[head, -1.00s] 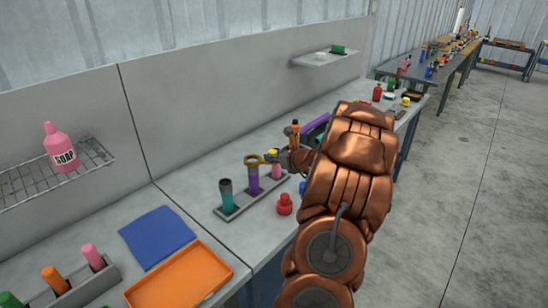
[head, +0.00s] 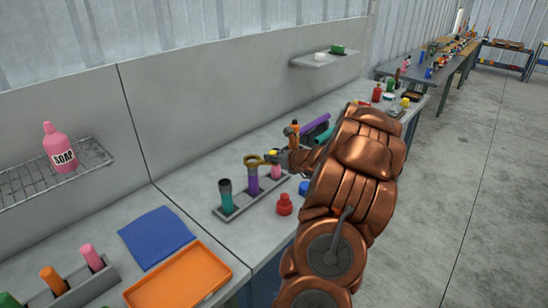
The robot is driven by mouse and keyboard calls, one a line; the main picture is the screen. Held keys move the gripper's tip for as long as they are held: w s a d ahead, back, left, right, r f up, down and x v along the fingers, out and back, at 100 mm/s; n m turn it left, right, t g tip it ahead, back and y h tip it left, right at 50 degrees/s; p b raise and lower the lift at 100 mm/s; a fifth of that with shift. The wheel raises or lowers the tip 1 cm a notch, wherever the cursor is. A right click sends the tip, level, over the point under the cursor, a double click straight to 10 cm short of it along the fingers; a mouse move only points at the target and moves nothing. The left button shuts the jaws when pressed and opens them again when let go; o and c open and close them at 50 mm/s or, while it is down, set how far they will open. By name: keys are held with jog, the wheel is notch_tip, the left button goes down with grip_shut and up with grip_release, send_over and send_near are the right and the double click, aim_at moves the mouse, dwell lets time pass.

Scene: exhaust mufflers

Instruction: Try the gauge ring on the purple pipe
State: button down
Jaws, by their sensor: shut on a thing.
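The purple pipe (head: 253,184) stands upright in a grey rack (head: 282,194) on the bench, between a teal pipe (head: 227,202) with a dark top and a pink pipe (head: 276,173). The brass-coloured gauge ring (head: 252,160) is at the top of the purple pipe. My gripper (head: 272,157) is shut on the ring's handle side, to the right of the purple pipe. At this size I cannot tell whether the ring is around the pipe's end or just over it.
A red bottle-like part (head: 284,204) stands in front of the rack, and a blue piece (head: 303,188) beside it. An orange tray (head: 187,276) and a blue cloth (head: 157,236) lie to the left. A purple part (head: 314,125) lies behind my arm.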

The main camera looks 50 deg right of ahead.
aim_at(274, 165)
jog(key=shift+f+b, duration=1.8)
jog(key=shift+f, duration=0.3)
dwell(0.6)
jog(key=shift+r, duration=0.15)
dwell(0.9)
jog(key=shift+r+p, duration=2.9)
jog(key=shift+r, duration=0.5)
jog(key=shift+a, duration=0.1)
